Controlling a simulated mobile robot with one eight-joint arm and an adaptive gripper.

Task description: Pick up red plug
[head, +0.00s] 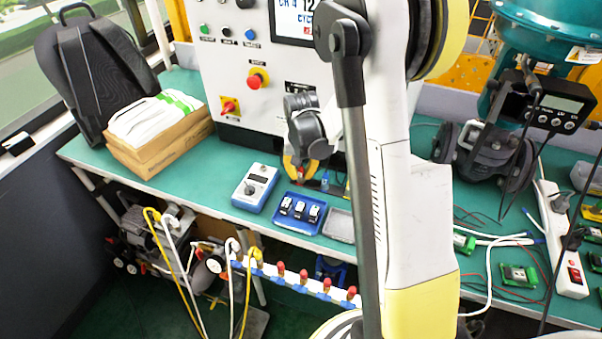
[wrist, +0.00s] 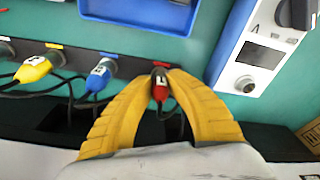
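The red plug (wrist: 160,90) has a white label and a dark cable running down from it in the wrist view. It sits at the dark socket strip, right of the blue plug (wrist: 98,79) and the yellow plug (wrist: 33,69). My gripper (wrist: 160,82) has yellow curved fingers, one on each side of the red plug, with the tips close against it; its cable runs between them. Whether the plug is still seated in its socket is hard to tell. In the head view my gripper (head: 300,175) is low over the green bench, with a small red patch at its tips.
In the head view, a blue-white meter box (head: 255,187), a blue tray (head: 299,213) and a grey tray (head: 339,224) lie in front of my gripper. The white control panel (head: 234,70) rises behind. A cardboard box (head: 158,145) stands left.

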